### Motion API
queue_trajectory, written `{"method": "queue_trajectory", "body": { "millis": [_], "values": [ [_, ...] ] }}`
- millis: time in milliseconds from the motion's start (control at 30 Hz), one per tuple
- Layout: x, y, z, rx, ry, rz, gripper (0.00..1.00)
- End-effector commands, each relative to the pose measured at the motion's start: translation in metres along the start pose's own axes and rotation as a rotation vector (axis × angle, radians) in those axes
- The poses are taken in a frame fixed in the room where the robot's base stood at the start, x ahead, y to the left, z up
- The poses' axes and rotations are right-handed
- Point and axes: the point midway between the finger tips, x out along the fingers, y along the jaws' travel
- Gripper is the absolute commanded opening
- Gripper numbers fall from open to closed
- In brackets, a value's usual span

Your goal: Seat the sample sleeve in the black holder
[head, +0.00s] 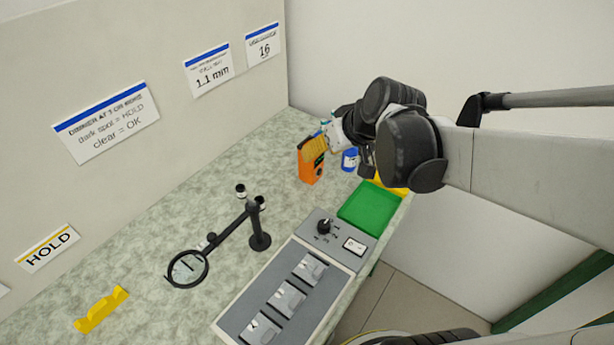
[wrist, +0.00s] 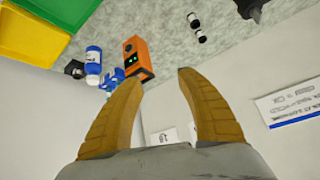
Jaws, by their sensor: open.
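My gripper (head: 314,149) is above the far end of the bench, close to the orange device in the picture. In the wrist view my gripper (wrist: 160,76) is open, with nothing between its two yellow fingers. Two small black-and-white cylinders (wrist: 194,20) (wrist: 200,36) sit on the bench beyond the fingers; they also show behind the magnifier stand in the head view (head: 241,190). I cannot tell whether either is the sample sleeve. A small black piece (wrist: 74,69) stands beside the blue-and-white bottle; I cannot tell whether it is the black holder.
The orange device (head: 309,168), blue-and-white bottle (wrist: 93,60) and green tray (head: 368,208) are at the far end. The magnifier (head: 260,240) stands mid-bench, beside a grey panel (head: 290,293). A yellow rest (head: 101,309) is front left.

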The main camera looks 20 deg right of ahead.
Motion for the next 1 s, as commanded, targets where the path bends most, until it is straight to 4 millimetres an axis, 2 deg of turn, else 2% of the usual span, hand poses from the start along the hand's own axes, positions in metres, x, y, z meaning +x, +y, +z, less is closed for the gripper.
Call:
{"method": "queue_trajectory", "body": {
  "millis": [33, 200, 400, 600, 1000],
  "values": [
    [-0.011, -0.018, 0.011, -0.006, -0.014, 0.01, 0.44],
    [-0.044, -0.056, 0.049, -0.001, -0.045, 0.065, 0.44],
    [-0.067, -0.075, 0.084, 0.001, -0.045, 0.116, 0.44],
    [-0.073, -0.078, 0.095, 0.005, -0.038, 0.136, 0.44],
    [-0.073, -0.078, 0.095, 0.007, -0.038, 0.137, 0.44]
  ]
}}
